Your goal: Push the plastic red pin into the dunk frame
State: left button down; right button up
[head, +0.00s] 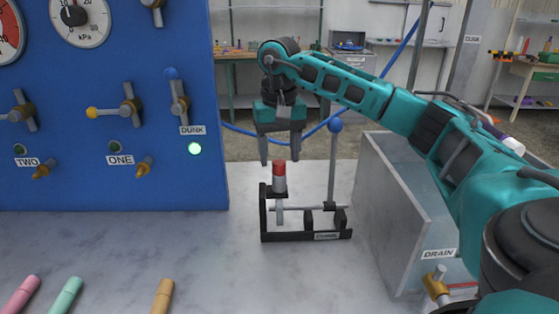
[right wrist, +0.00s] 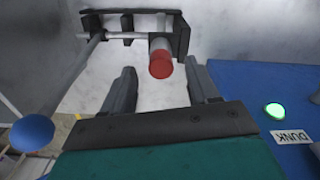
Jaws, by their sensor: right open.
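The red-topped pin (head: 279,170) stands upright in the dunk frame (head: 308,237), a small black frame on the grey table, with a pale shaft below the red cap. My right gripper (head: 280,162) is open and points down just above the pin. In the right wrist view the red cap (right wrist: 161,66) lies beyond the open fingers (right wrist: 162,90), between their lines, and the frame (right wrist: 180,38) is behind it. The fingers hold nothing. My left gripper is not in view.
A blue panel (head: 110,180) with valves and a lit green lamp (head: 195,149) stands at left. A blue-knobbed lever (head: 335,126) rises behind the frame. A grey drain tank (head: 385,200) stands at right. Several coloured pegs (head: 66,296) lie at front left.

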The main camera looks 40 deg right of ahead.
aim_at(280, 163)
notch_tip(280, 163, up, 10)
jog(key=p, duration=0.2)
dwell(0.6)
